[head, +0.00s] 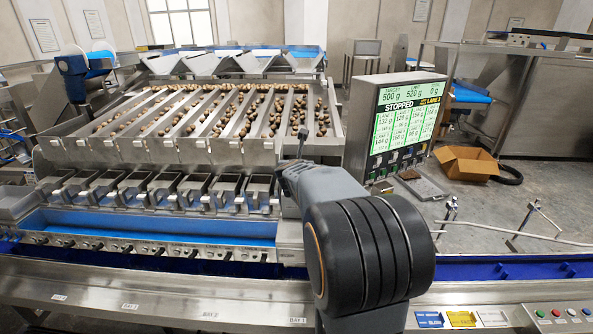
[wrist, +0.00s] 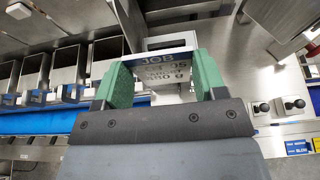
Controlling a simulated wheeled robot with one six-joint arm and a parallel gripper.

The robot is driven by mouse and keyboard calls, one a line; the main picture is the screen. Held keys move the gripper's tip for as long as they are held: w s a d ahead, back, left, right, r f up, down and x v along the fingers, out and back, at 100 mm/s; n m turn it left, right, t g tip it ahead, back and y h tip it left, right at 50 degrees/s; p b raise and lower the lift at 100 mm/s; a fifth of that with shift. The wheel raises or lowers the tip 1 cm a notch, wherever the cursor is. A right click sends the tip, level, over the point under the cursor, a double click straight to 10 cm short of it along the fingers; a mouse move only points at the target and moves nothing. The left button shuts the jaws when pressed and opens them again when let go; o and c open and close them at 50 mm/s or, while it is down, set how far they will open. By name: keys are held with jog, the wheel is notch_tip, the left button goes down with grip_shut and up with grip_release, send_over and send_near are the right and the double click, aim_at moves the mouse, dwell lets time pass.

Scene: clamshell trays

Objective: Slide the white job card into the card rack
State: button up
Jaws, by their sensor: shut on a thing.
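My gripper (wrist: 158,82) has green fingers in the wrist view, and they are shut on the white job card (wrist: 165,72). The card lies between the two fingers, with a dark blue "JOB" header and printed lines below it. The gripper hides its lower part. In the head view my arm blocks the gripper and the card. I cannot make out the card rack for certain. Blue, yellow and white labelled plates (head: 461,319) are on the front ledge at the lower right of the head view. A blue plate (wrist: 297,147) also shows at the right of the wrist view.
A machine with several product lanes (head: 225,112) and a row of metal hoppers (head: 165,190) stands at left. A display reading STOPPED (head: 408,125) stands right of it. A blue conveyor (head: 510,270) runs along the front. Knobs (wrist: 293,105) stick up right of my gripper.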

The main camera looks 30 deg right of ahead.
jog(key=shift+w+d+p, duration=0.8)
jog(key=shift+w+d, duration=1.65)
jog(key=shift+w, duration=0.75)
jog(key=shift+f+b, duration=2.7)
jog(key=shift+f, duration=0.35)
jog(key=o, duration=1)
jog(key=shift+f, duration=0.1)
jog(key=shift+c, duration=0.2)
